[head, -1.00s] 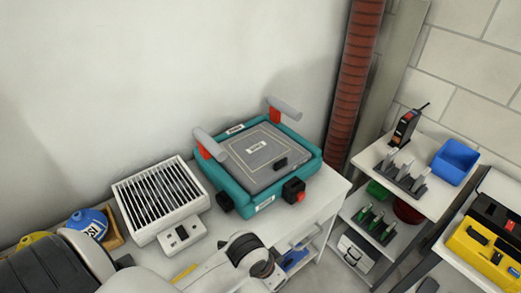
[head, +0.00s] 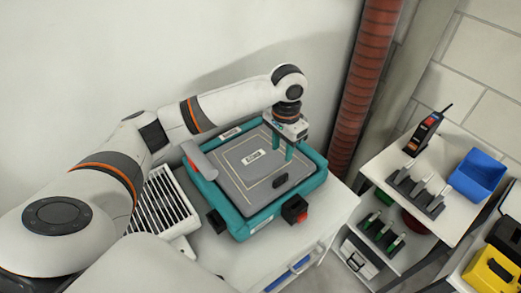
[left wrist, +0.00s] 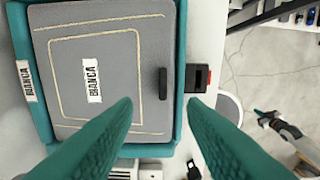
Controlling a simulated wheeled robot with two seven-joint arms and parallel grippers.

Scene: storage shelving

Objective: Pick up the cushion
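The cushion appears to be the flat grey square pad (head: 236,178) with a pale stitched outline and a white label. It lies in a teal frame (head: 247,226) on the white bench. A small black handle-like piece (head: 280,181) sits near its edge; it also shows in the left wrist view (left wrist: 163,83). My left gripper (head: 283,150) is above the far right part of the pad, teal fingers pointing down. In the left wrist view its fingers (left wrist: 160,102) are wide apart with nothing between them, and the pad (left wrist: 120,55) lies beyond. My right gripper is not in view.
A grey cylindrical bar (head: 204,160) on a red mount stands at the frame's left side. A black box with a red button (head: 295,210) is at its front. A white slatted unit (head: 160,207) is at left. A shelf (head: 399,169) stands at right.

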